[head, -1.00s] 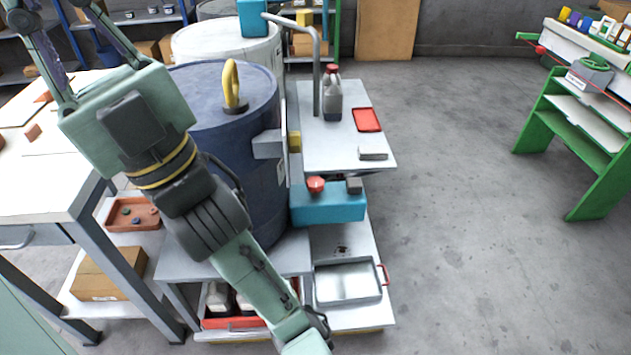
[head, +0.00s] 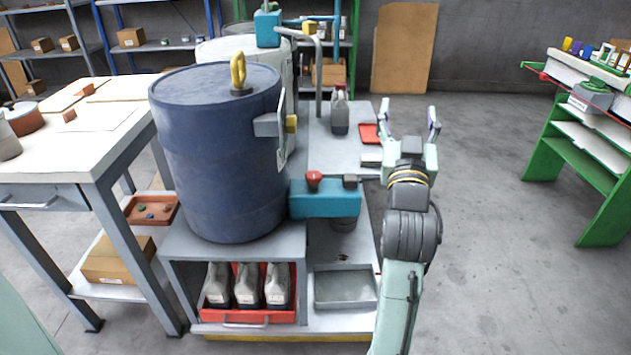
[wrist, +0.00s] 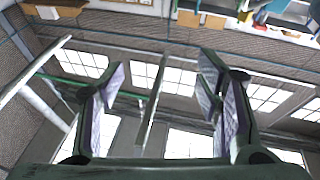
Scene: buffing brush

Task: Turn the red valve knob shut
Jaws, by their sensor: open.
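A red knob (head: 313,179) stands on top of a teal box (head: 325,201), to the right of the blue drum in the head view. A small dark grey block sits beside it on the same box. My gripper (head: 410,114) is raised to the right of the teal box, fingers pointing up in the picture, spread and empty. It is clearly apart from the knob.
The blue drum (head: 215,150) with a yellow ring stands left of the teal box. A grey shelf behind holds a jug (head: 340,112) and a red tray (head: 370,134). A metal tray (head: 345,287) lies below. Open floor is on the right, before a green bench (head: 575,170).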

